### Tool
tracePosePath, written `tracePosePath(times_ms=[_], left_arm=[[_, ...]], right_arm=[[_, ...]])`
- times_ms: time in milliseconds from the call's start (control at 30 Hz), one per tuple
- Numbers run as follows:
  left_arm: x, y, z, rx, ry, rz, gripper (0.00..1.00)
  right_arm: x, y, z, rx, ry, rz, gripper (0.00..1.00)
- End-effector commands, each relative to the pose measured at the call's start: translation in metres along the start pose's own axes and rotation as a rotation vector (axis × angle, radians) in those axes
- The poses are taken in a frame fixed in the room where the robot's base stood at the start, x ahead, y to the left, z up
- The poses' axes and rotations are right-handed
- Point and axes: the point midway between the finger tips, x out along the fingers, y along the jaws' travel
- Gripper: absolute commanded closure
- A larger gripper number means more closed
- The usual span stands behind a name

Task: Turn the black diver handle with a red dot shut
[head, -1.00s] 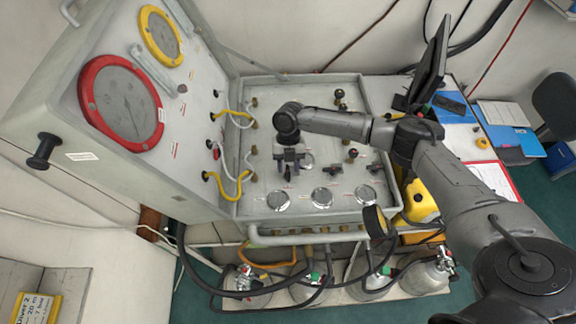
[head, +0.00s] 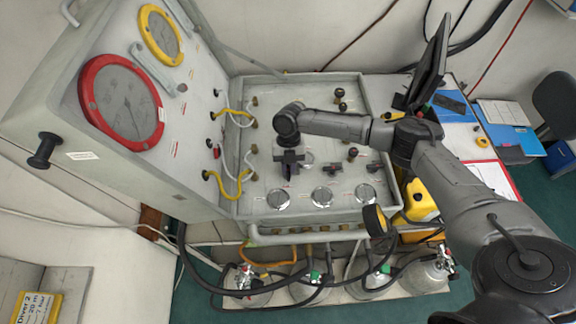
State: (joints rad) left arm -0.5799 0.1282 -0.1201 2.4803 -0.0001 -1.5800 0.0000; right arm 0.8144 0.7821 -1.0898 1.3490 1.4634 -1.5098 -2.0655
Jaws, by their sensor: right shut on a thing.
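My right gripper (head: 288,163) points down at the left part of the flat panel (head: 262,180). It is shut on a black handle (head: 287,173), which is mostly hidden beneath it. I cannot make out a red dot on this handle from here. Two other small black handles sit to the right on the same panel, one near the middle (head: 332,168) and one near the right edge (head: 373,168). My left gripper is not in view.
Three round gauges line the panel's front, including the left one (head: 278,199). Dark knobs (head: 340,93) stand behind. The upright panel with a red-rimmed gauge (head: 122,103) rises at left, with yellow and white hoses (head: 240,185) close to the gripper.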

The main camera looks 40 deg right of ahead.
Motion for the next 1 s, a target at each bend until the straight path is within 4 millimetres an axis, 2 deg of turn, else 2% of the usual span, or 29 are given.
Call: tracePosePath(times_ms=[367, 1000], left_arm=[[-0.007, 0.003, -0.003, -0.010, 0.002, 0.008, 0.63], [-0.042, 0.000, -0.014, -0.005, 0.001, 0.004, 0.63]], right_arm=[[-0.002, -0.001, -0.001, 0.077, -0.004, 0.033, 1.00], [-0.003, -0.002, -0.003, 0.608, -0.029, 0.253, 1.00]])
